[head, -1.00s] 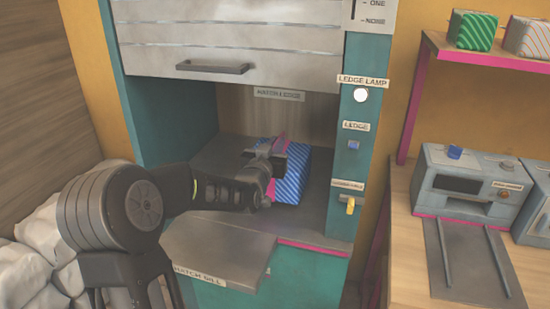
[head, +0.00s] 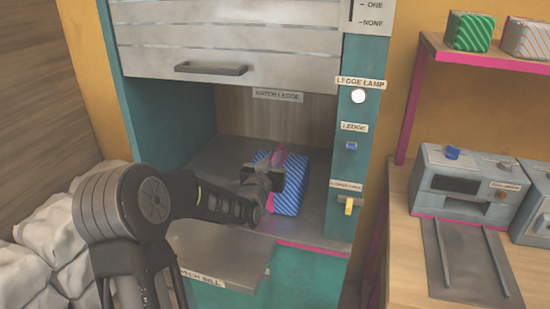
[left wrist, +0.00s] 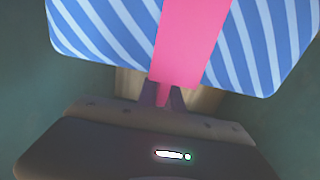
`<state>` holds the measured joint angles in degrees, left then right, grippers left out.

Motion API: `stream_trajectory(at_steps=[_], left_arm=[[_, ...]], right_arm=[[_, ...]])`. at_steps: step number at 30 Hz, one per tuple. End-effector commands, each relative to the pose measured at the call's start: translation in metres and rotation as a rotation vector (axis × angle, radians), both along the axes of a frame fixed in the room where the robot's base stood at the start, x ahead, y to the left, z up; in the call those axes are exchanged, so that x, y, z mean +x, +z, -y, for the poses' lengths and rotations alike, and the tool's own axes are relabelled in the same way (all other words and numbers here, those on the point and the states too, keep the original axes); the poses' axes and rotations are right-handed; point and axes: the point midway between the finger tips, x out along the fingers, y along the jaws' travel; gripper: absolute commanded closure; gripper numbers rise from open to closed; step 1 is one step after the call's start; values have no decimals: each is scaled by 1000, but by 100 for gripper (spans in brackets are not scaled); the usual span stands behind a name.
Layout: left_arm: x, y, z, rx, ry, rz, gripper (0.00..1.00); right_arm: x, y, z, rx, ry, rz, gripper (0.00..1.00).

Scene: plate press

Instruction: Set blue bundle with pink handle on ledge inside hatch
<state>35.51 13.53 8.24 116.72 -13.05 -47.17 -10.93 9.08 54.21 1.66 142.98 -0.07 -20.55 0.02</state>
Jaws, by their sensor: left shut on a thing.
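The blue striped bundle (head: 291,190) with its pink handle (head: 279,157) is inside the hatch opening, over the grey ledge (head: 228,152). I cannot tell for sure whether its underside touches the ledge. My left gripper (head: 270,172) reaches in from the left and is shut on the pink handle. In the left wrist view the bundle (left wrist: 105,30) fills the top, with a pink band (left wrist: 190,45) running down to my fingers (left wrist: 163,97). My right gripper is not in view.
The raised hatch door (head: 230,45) hangs above the opening. The hatch sill (head: 222,250) juts out in front. A teal side post (head: 345,190) with the ledge lamp (head: 358,96) borders the right. A shelf (head: 480,58) with other bundles and a worktop machine stand further right.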

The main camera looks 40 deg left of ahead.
Motion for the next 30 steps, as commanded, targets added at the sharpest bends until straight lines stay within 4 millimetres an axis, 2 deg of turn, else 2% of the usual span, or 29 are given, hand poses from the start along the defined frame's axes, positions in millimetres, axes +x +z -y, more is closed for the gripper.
stream_trajectory(at_steps=[5, 6, 13, 24, 30], left_arm=[[1, 1, 0, 4, 0, 8, 100], [0, -2, 0, 0, 0, 0, 87], [0, -2, 0, 0, 0, 0, 68], [0, 2, 0, 0, 0, -1, 67], [-23, 0, 8, 1, 1, 0, 67]], right_arm=[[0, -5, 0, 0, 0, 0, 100], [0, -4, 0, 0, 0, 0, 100], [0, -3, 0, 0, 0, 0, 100], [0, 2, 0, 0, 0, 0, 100], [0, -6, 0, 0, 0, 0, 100]])
